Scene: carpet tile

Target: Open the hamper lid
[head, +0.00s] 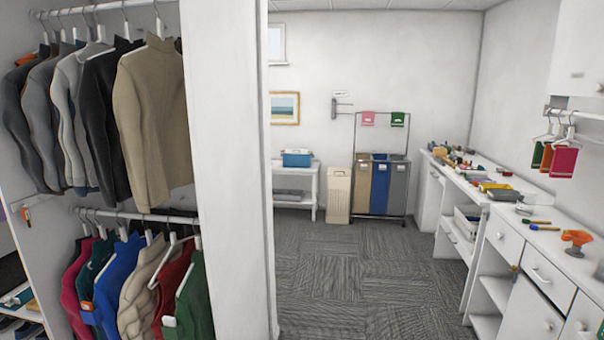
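A cream hamper (338,194) stands on the carpet against the far wall, between a white bench and a laundry sorter. It is some way across the room from me. Its top looks closed, but it is too small to be sure of the lid's edges. Neither of my grippers shows in the head view.
A wardrobe with hanging clothes (150,115) and its white side panel (225,170) fill the left. A white bench (313,185) and a three-bag sorter (381,185) flank the hamper. Cluttered white counters (510,235) line the right. Carpet (350,265) between is clear.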

